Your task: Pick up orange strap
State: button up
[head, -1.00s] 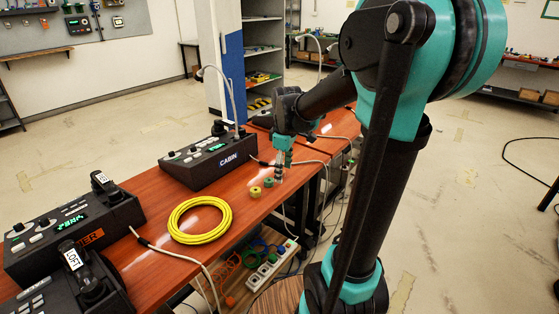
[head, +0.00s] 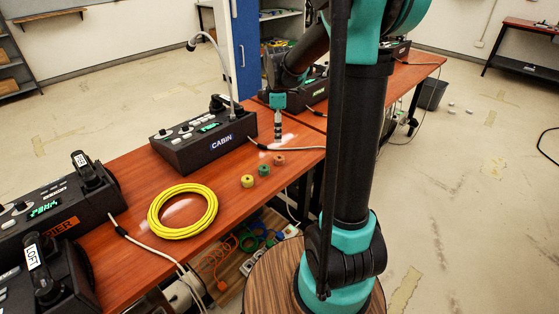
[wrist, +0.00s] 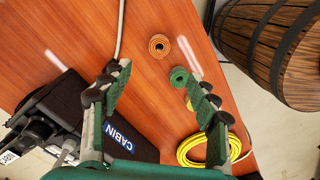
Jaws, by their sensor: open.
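The orange strap (head: 279,160) is a small rolled coil lying on the wooden table, near the table's front edge. In the wrist view it is the orange-brown roll (wrist: 159,46) at top centre, beyond the fingertips. My gripper (head: 278,139) points down above the table, behind the strap in the head view. In the wrist view my gripper (wrist: 151,76) has its two fingers spread apart with nothing between them. The strap is in full view and the fingers do not touch it.
A green roll (head: 264,169) and a yellow roll (head: 247,181) lie in line beside the strap. The CABIN phone unit (head: 203,138) stands close to the gripper. A white cable (head: 292,148) runs behind the strap. A yellow hose coil (head: 183,211) lies farther left.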

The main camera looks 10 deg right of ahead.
send_over(279, 158)
notch_tip(279, 158, down, 6)
jog(key=shift+a+f, duration=0.15)
jog(key=shift+f, duration=0.1)
jog(key=shift+d+f, duration=0.2)
jog(key=shift+f, duration=2.3)
jog(key=c, duration=0.9)
jog(key=shift+r, duration=0.2)
